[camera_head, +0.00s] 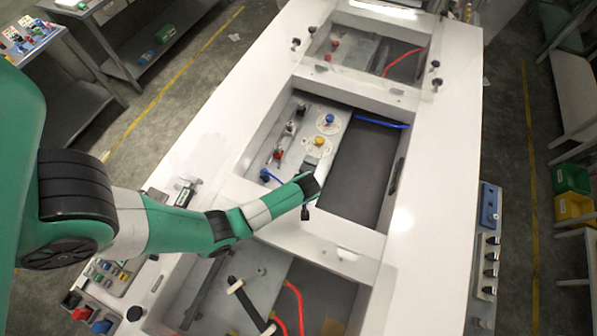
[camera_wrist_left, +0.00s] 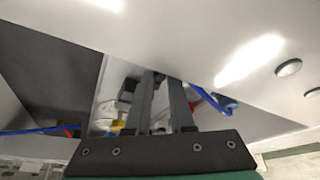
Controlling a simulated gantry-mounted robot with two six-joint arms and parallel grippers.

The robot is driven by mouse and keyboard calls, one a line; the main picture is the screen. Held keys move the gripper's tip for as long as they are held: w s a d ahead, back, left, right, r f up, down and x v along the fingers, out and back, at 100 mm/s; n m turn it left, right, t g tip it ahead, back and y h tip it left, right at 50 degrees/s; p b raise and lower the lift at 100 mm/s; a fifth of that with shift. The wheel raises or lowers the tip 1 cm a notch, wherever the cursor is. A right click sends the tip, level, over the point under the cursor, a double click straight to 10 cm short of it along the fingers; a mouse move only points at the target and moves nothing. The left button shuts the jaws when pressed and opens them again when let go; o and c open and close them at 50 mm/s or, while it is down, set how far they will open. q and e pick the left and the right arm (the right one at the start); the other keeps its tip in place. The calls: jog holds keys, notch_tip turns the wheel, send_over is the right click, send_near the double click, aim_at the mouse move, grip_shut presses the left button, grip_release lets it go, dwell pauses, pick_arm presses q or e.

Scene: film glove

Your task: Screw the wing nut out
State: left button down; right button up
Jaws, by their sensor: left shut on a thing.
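My left gripper (camera_head: 312,166) reaches in from the left, over the panel in the middle recess of the white bench. In the left wrist view its two grey fingers (camera_wrist_left: 160,78) reach into the recess. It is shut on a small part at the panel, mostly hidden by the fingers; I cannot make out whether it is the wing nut. A yellow knob-like part (camera_head: 320,141) on a pale round disc is just beyond the fingers. A blue one (camera_head: 330,119) on a similar disc is farther back. My right gripper is in neither view.
The white bench (camera_head: 216,135) has raised rims around its recesses. A blue cable (camera_head: 383,122) crosses the middle recess. Several small fittings (camera_head: 279,152) stand left on the panel. A front recess holds red cables (camera_head: 295,305).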

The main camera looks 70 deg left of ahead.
pick_arm(q)
jog(key=n, duration=0.1)
jog(key=n+g, duration=0.1)
jog(key=n, duration=0.1)
jog(key=shift+w+n+g, duration=0.2)
jog(key=shift+n+g, duration=0.1)
jog(key=n, duration=0.2)
jog(key=n+g, duration=0.1)
jog(key=n, duration=0.1)
jog(key=shift+w+a+n+g+h, duration=0.1)
jog(key=shift+w+n+g+h, duration=0.05)
jog(key=shift+n+g+h, duration=0.2)
jog(key=shift+n+g+h+b, duration=0.3)
jog(key=shift+n+h, duration=0.15)
jog(key=shift+n, duration=0.8)
jog(key=shift+w+a+n+g+h+b, duration=0.1)
jog(key=shift+n+g+h+b, duration=0.35)
jog(key=shift+n, duration=0.75)
jog(key=c, duration=0.8)
grip_release()
